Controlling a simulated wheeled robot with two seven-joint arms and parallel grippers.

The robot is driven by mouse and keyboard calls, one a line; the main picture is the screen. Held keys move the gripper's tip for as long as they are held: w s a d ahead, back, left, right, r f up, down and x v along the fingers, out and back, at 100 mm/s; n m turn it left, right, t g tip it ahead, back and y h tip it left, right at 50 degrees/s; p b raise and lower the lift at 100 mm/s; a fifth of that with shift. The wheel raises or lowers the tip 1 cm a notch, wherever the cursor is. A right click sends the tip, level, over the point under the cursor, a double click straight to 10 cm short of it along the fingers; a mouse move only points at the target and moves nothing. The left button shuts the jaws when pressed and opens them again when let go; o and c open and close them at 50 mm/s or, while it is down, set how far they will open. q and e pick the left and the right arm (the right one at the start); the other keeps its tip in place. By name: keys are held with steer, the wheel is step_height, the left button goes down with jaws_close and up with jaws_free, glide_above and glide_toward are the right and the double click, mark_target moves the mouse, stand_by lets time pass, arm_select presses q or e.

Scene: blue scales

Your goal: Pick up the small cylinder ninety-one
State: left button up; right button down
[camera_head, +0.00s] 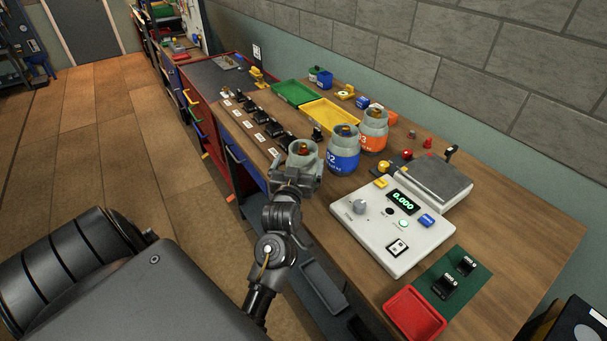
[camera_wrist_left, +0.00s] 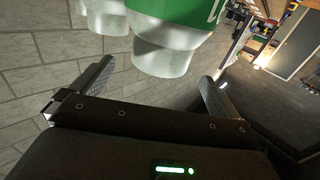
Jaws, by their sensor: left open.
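Three grey jars with coloured bands stand in a row on the wooden bench. The nearest grey jar (camera_head: 302,151) has its lower part hidden behind my left gripper (camera_head: 293,180). In the left wrist view a pale jar with a green band (camera_wrist_left: 175,12) fills the top centre; its number is not readable. The blue-banded jar (camera_head: 342,155), with a 2 showing, and the orange-banded jar (camera_head: 374,131), with a 3, stand beyond. My right gripper is out of view.
A white scale (camera_head: 375,232) reading 0.000 stands to the right of the jars. A red tray (camera_head: 415,315) and a green mat (camera_head: 470,286) lie in front.

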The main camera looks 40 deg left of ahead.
mark_target(300, 158)
arm_select(q)
steer(key=shift+w+a+b, duration=0.2)
steer(key=shift+w+b, duration=0.15)
steer(key=b+x, duration=0.2)
steer(key=x, duration=0.2)
steer(key=shift+w+a+f+b, duration=0.15)
steer(key=shift+w+a+b, duration=0.05)
steer(key=shift+w+b, duration=0.15)
steer(key=shift+s, duration=0.15)
steer(key=shift+c, duration=0.9)
steer(key=c, duration=1.9)
steer(key=shift+r, duration=0.25)
steer(key=shift+c, duration=0.2)
